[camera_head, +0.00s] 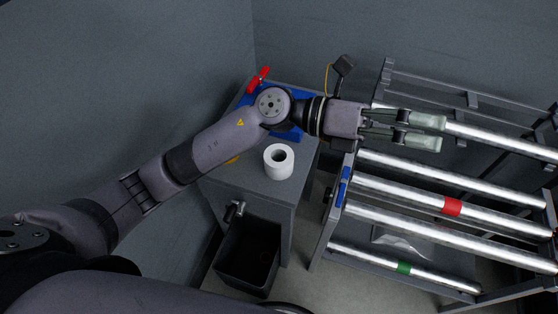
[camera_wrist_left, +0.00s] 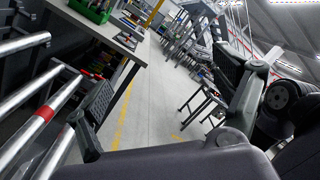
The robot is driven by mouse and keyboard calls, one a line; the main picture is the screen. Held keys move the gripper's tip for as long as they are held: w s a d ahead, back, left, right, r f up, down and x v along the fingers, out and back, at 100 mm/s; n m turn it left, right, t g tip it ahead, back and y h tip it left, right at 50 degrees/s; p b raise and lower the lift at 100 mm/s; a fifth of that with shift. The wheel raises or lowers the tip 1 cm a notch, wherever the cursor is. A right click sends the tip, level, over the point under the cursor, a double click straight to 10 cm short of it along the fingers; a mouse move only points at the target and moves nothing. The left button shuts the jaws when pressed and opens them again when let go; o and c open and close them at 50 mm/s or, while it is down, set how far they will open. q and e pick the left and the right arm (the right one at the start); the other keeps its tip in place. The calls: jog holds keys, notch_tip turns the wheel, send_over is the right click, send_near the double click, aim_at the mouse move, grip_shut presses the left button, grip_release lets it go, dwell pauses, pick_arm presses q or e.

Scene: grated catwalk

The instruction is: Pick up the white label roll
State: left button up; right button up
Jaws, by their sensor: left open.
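The white label roll (camera_head: 278,161) stands upright on the grey cabinet top (camera_head: 253,186) near its front right edge, with its dark core facing up. My left arm passes behind and above it in the head view. My left gripper (camera_head: 420,132) is open and empty, well to the right of the roll, over the rack of metal tubes. In the left wrist view the open fingers of my left gripper (camera_wrist_left: 165,95) show with only floor and distant benches between them. The roll is not in the wrist view. My right gripper is not in view.
A rack of metal tubes (camera_head: 440,232) with red and green bands stands right of the cabinet. A blue item (camera_head: 290,135) and a red-handled tool (camera_head: 258,78) lie at the cabinet's back, partly behind my arm. A black bin (camera_head: 248,262) is below in front.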

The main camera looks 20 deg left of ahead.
pick_arm(q)
notch_tip(320, 180, down, 5)
jog(key=m+g+y, duration=0.2)
jog(key=m+y, duration=0.1)
jog(key=y, duration=0.1)
jog(key=m+t+y, duration=0.2)
jog(key=y, duration=1.3)
send_over(276, 160)
jog(key=s+d, duration=0.1)
jog(key=s, duration=0.1)
notch_tip(276, 160, down, 9)
notch_tip(276, 160, down, 11)
jog(key=shift+r+p, duration=0.2)
jog(key=shift+p, duration=0.8)
jog(key=shift+a+f+p, duration=0.15)
jog(key=shift+f+p, duration=0.6)
jog(key=shift+f, duration=2.25)
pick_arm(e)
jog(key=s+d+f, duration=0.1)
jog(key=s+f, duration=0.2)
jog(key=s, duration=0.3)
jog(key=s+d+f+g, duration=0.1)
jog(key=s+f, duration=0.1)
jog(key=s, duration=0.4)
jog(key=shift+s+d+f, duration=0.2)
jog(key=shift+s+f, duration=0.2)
pick_arm(q)
jog(key=shift+c, duration=0.2)
jog(key=c, duration=1.3)
